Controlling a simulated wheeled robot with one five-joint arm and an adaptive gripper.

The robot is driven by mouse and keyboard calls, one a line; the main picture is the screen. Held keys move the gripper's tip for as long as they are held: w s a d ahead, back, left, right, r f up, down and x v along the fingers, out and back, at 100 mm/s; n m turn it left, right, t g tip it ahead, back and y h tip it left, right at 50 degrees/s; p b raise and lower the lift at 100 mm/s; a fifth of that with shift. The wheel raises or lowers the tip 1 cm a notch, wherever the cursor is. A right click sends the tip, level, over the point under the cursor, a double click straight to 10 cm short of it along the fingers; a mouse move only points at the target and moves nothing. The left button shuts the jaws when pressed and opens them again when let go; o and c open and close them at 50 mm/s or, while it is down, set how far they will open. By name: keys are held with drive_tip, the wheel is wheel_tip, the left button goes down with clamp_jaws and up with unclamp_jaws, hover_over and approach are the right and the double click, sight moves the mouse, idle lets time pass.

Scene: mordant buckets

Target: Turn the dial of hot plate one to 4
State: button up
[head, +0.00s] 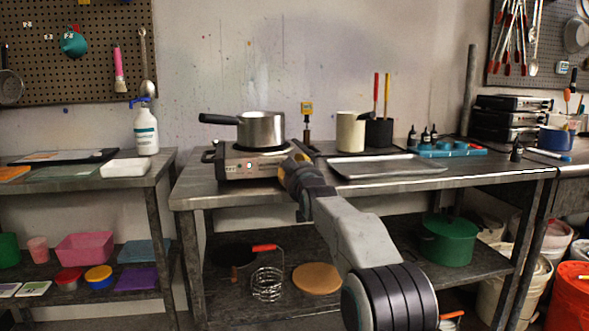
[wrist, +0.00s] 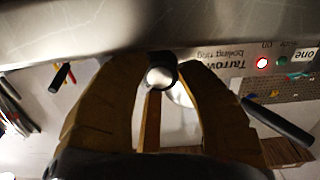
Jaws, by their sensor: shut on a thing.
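The hot plate (head: 240,170) stands at the left end of the steel bench in the head view, with a saucepan (head: 262,129) on its ring. Its front panel shows upside down in the wrist view, with a red light (wrist: 262,63), a green light and the word "one" (wrist: 304,54). My gripper (head: 288,168) is at the right part of the panel. In the wrist view my gripper (wrist: 162,80) has its tan fingers closed around the dial (wrist: 161,60), a dark round knob with a bright face. The dial's pointer and numbers cannot be read. My gripper hides the dial in the head view.
The saucepan's black handle (head: 219,119) sticks out left above the hot plate. A metal tray (head: 385,166) lies to the right, with a cream canister (head: 350,132) and black tool holder (head: 379,132) behind. A pump bottle (head: 146,130) stands on the left table, beyond a gap.

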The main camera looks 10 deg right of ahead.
drive_tip(key=shift+r, duration=0.35)
drive_tip(key=o, duration=1)
drive_tip(key=shift+a+f, duration=0.1)
drive_tip(key=shift+c, duration=0.2)
drive_tip(key=shift+o, duration=1.2)
drive_tip(key=shift+f, duration=0.15)
drive_tip(key=shift+f+n+b, duration=0.15)
drive_tip(key=shift+n+b, duration=0.15)
drive_tip(key=shift+b, duration=0.1)
